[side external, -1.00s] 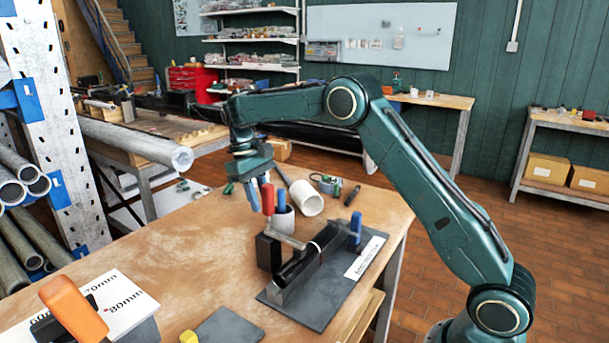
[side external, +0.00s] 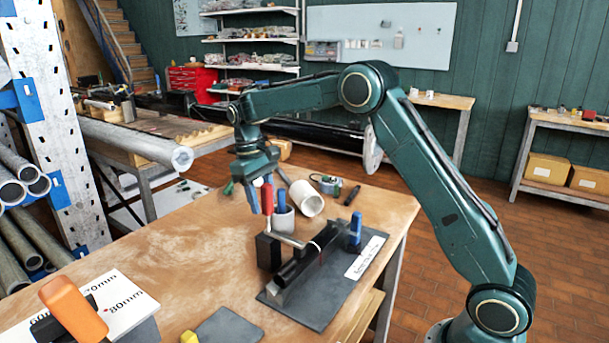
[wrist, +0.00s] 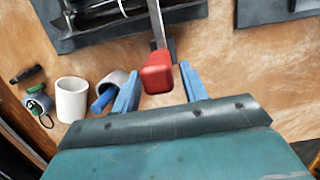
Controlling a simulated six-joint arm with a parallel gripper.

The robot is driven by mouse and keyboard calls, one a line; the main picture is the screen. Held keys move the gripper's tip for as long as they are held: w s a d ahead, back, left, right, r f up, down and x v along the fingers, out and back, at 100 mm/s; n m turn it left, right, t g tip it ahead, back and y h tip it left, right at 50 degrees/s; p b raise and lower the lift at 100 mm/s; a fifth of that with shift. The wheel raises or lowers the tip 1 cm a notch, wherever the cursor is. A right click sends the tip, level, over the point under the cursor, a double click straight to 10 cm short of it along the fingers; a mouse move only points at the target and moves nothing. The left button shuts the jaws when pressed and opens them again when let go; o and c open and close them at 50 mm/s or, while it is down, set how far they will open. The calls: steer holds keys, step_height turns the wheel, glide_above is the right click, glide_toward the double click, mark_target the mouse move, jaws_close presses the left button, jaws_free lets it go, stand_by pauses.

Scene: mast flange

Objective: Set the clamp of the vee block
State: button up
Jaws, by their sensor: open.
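The vee block (side external: 284,292) stands on a dark base plate (side external: 318,310) at the bench's right side, with a dark bar or tube lying along it. Beside it is a black clamp body (side external: 268,250) with a metal arm reaching over toward the tube. The clamp's red handle (side external: 267,203) stands roughly upright. My gripper (side external: 260,201) is open at the handle. In the wrist view, the red handle end (wrist: 158,72) lies between the two blue fingers (wrist: 160,88), with gaps on both sides. Whether the handle is fully between the fingertips in depth is unclear.
A blue upright part (side external: 355,230) stands at the plate's far end. A white cup (side external: 307,199) lies tipped behind, near another cup (side external: 281,220) with a blue-handled tool. A printed card (side external: 122,300) and orange object (side external: 72,308) are front left. The bench's left middle is clear.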

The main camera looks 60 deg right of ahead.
steer(key=shift+s+a+r+t, duration=0.1)
steer(key=shift+s+a+t, duration=0.1)
steer(key=shift+s+t, duration=0.85)
step_height(320, 180, up, 14)
steer(key=shift+w+f, duration=0.15)
steer(key=s+a+t, duration=0.2)
steer(key=s, duration=1)
steer(key=s+a+t, duration=0.2)
steer(key=s+a, duration=0.1)
steer(key=s, duration=0.9)
steer(key=shift+s+a+r, duration=0.15)
steer(key=shift+s+r, duration=0.1)
stand_by(0.4)
steer(key=shift+s+t, duration=0.1)
steer(key=shift+t, duration=0.15)
